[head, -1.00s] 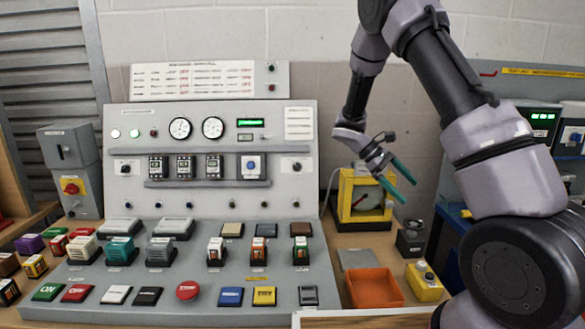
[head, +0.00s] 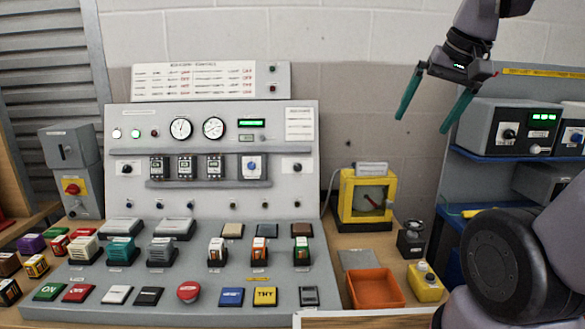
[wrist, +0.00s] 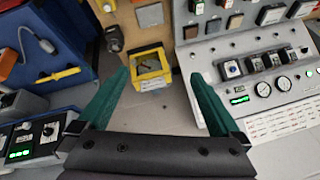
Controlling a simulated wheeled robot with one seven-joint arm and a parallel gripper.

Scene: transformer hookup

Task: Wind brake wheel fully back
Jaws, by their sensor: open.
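The likeliest place for the brake wheel is a yellow-framed unit (head: 346,199) on the bench right of the console. It has a dark grey face with a thin red mark, and a white label on top. The wheel itself is too small to make out clearly. In the wrist view the yellow unit (wrist: 150,81) shows beyond and between my fingers. My gripper (head: 423,118) is open and empty, its green fingers pointing down, above and to the right of the unit and apart from it. It also shows in the wrist view (wrist: 160,75).
The sloped console (head: 210,272) with many buttons and switches stands left of the unit. Grey instruments (head: 502,128) stand on a blue shelf at right.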

